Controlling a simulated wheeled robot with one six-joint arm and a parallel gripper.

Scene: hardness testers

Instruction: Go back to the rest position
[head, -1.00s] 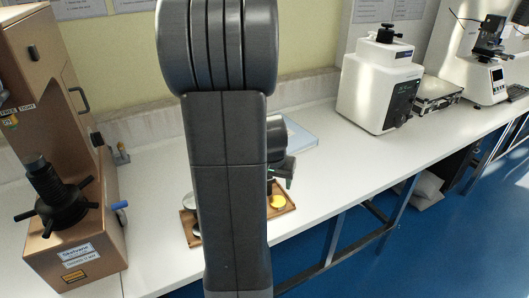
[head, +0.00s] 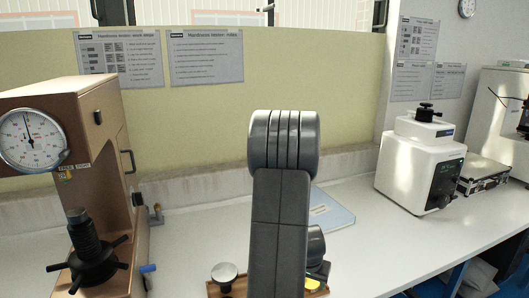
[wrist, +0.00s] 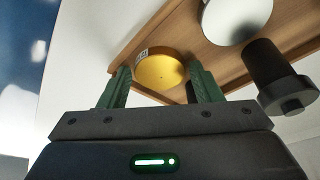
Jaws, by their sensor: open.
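My gripper (wrist: 160,88) shows in the wrist view with its two green fingers spread apart and nothing between them. Beyond the fingers, a yellow disc (wrist: 161,71) with a small label lies on a wooden tray (wrist: 178,22). A silver round disc (wrist: 232,16) and a dark stepped cylinder (wrist: 280,75) are also at the tray. In the head view my arm stands in front of the tray (head: 238,291) and hides much of it. The silver disc (head: 224,272) and part of the yellow disc (head: 312,283) show beside my arm.
A brown hardness tester (head: 90,190) with a dial and a handled spindle stands at the left. A white tester (head: 420,165) and a silver case (head: 484,175) stand at the right. A pale blue folder (head: 330,212) lies behind my arm. The bench (head: 385,240) is clear right of it.

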